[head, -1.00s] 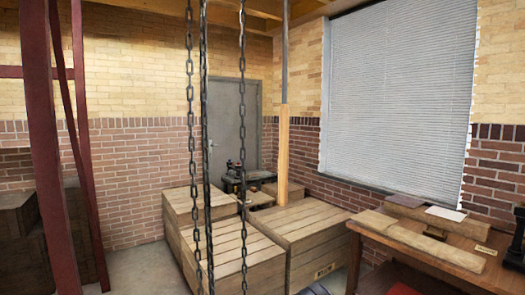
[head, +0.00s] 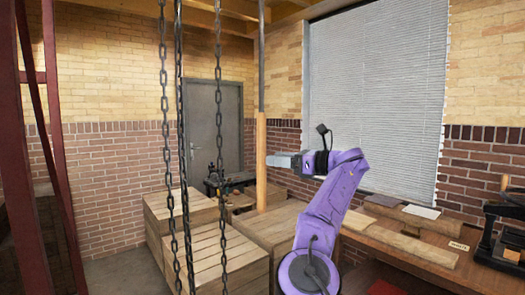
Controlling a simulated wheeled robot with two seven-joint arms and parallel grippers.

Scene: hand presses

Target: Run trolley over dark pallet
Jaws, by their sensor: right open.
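Dark chains (head: 180,150) hang from above at left centre; their upper ends and any trolley are out of view. A pole with a grey upper part and a wooden lower part (head: 261,185) hangs upright behind them. My right gripper (head: 269,161), on a purple arm, points left with its fingertips at the wooden part of the pole. It is open; I cannot tell whether the pole is between the fingers or touched. I cannot make out a dark pallet. My left gripper is not in view.
Pale wooden crates (head: 222,262) fill the floor behind the chains. A wooden bench (head: 400,240) with a black press (head: 503,240) stands at the right. Dark red steel posts (head: 55,150) stand at the left. Bare floor shows between the posts and crates.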

